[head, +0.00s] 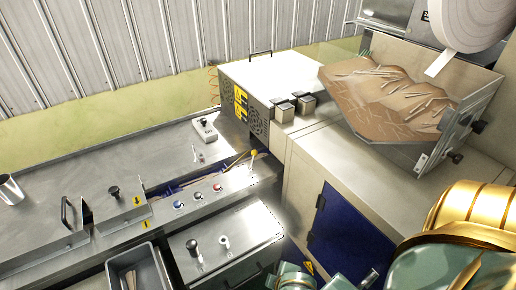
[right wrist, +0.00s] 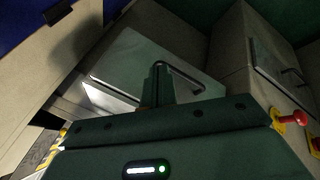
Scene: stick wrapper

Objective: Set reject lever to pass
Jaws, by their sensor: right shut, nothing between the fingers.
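A lever with a yellow ball knob (head: 253,152) stands at the right end of the slot in the steel bench, beside the housing with yellow warning labels. I cannot read any pass or reject marking, so I cannot tell for sure that it is the reject lever. A short black-knobbed handle (head: 114,191) stands farther left on the bench. My right gripper (right wrist: 158,72) is shut and empty in the right wrist view, in front of a pale panel with a bar handle. Teal and gold parts of my arm fill the lower right of the head view. My left gripper is not in view.
A lower steel box (head: 228,262) with two small knobs stands in front. A hopper (head: 420,150) of brown sticks is at right, above a cabinet with a blue door (head: 345,235). A grey bin (head: 137,268) is at lower left.

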